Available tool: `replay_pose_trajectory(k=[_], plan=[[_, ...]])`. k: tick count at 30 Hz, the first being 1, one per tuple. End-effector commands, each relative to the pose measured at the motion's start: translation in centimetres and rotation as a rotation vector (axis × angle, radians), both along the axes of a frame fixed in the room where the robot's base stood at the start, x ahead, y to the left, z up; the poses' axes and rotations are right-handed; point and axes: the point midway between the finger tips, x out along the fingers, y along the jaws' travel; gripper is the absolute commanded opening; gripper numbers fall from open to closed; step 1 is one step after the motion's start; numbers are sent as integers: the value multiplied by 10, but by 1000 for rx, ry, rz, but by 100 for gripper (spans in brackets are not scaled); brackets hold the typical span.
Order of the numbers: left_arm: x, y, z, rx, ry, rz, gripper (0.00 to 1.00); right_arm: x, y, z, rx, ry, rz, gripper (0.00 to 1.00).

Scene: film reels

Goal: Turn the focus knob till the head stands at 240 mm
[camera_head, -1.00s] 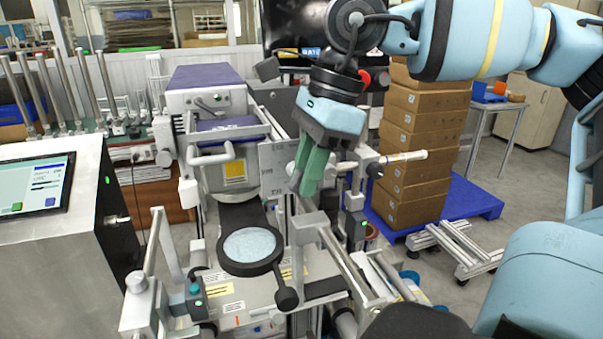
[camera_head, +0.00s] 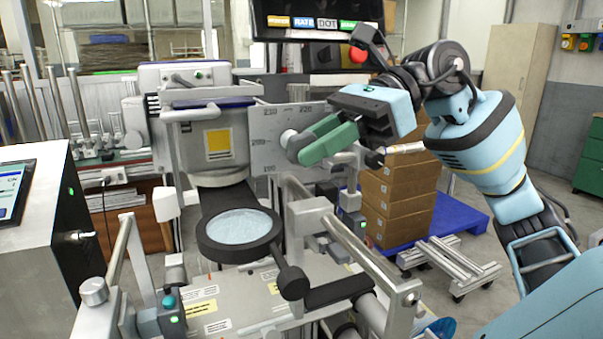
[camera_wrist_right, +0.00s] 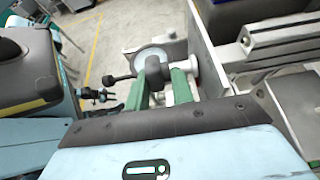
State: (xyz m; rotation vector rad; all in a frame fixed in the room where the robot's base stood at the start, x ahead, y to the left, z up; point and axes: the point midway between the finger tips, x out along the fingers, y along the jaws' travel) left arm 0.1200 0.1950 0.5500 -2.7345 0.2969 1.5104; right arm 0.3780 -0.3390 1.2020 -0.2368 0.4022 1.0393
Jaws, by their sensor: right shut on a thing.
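The white head (camera_head: 205,130), with a yellow label, stands on the machine's column above a round black-rimmed lens (camera_head: 240,232). Beside it is a pale scale plate (camera_head: 263,152) with printed figures, partly hidden; I cannot read a setting from it. My right gripper (camera_head: 300,152) comes in from the right with green fingers at a pale round focus knob (camera_head: 289,138). In the right wrist view the fingers (camera_wrist_right: 166,80) are shut on the grey round knob (camera_wrist_right: 150,56), one each side.
A metal handrail frame (camera_head: 360,250) and a dark handle (camera_head: 292,283) stand in front. A cabinet with a screen (camera_head: 12,195) is at the left. Stacked cartons (camera_head: 400,205) on a blue pallet (camera_head: 445,222) stand behind my right arm.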

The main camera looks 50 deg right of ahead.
Motion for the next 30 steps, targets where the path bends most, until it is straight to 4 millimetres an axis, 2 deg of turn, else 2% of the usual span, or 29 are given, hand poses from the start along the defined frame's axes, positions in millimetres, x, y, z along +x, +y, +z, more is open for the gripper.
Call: replay_pose_trajectory(k=[1,12,21,30], plan=[[-1,0,-15,0,6,0,45,-1,4,-20,21,14,21,1],[9,4,-50,17,4,-24,45,-2,3,-19,227,-106,20,1],[14,6,-59,23,-4,-31,45,-4,3,-16,301,-154,20,1],[18,6,-60,24,-11,-30,45,-5,3,-13,314,-166,19,1]])
